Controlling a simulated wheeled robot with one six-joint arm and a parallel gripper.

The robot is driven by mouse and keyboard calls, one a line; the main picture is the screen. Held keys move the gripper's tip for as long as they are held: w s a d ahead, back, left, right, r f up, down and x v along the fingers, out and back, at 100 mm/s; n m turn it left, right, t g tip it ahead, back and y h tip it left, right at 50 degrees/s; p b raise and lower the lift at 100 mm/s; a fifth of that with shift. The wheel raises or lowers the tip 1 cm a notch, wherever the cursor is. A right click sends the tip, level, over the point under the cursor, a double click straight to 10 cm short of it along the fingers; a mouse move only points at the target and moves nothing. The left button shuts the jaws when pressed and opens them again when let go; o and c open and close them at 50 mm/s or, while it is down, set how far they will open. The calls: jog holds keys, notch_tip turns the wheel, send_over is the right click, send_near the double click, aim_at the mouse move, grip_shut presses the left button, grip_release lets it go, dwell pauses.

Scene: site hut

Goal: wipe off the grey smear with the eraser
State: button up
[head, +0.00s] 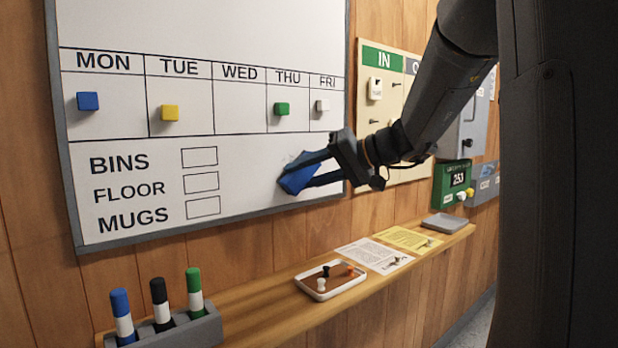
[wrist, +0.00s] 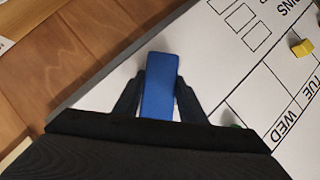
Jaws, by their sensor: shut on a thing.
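My gripper (head: 303,178) is shut on a blue eraser (head: 294,174) at the lower right part of the whiteboard (head: 250,205). In the wrist view the eraser (wrist: 160,85) stands between the two dark fingers, over the white board near its grey frame. I cannot tell for sure whether the eraser touches the board. I cannot make out the grey smear in either view; the eraser and gripper cover part of the board there.
Blue (head: 88,101), yellow (head: 169,113), green (head: 281,109) and white (head: 322,105) magnets sit in the day row. Below, a wooden shelf (head: 250,300) carries a marker holder (head: 175,333), a small tray (head: 331,281) and papers. A peg board (head: 405,95) hangs to the right.

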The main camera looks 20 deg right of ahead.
aim_at(315, 166)
jog(key=shift+s+a+b, duration=0.35)
jog(key=shift+a+b, duration=0.2)
jog(key=shift+a, duration=0.45)
jog(key=shift+s+a+b, duration=0.35)
jog(key=shift+a+b, duration=0.25)
jog(key=shift+a, duration=0.4)
jog(key=shift+s+a+b, duration=0.35)
jog(key=shift+a+b, duration=0.2)
jog(key=shift+a, duration=0.45)
jog(key=shift+w+r, duration=0.1)
jog(key=shift+r, duration=0.7)
jog(key=shift+w+d+f+b, duration=0.1)
jog(key=shift+w+d+b, duration=0.2)
jog(key=shift+d, duration=0.7)
jog(key=shift+w+d+r+b, duration=0.1)
jog(key=shift+w+d+b, duration=0.15)
jog(key=shift+d, duration=0.75)
jog(key=shift+w+d+f+b, duration=0.1)
jog(key=shift+w+d+b, duration=0.2)
jog(key=shift+d, duration=0.7)
jog(key=shift+w+d, duration=0.35)
jog(key=shift+d, duration=0.4)
jog(key=shift+w+d, duration=0.3)
jog(key=shift+d, duration=0.45)
jog(key=shift+w+d, duration=0.3)
jog(key=shift+d, duration=0.75)
jog(key=shift+w+d, duration=0.25)
jog(key=shift+d, duration=0.8)
jog(key=shift+w+d, duration=0.3)
jog(key=shift+d, duration=0.75)
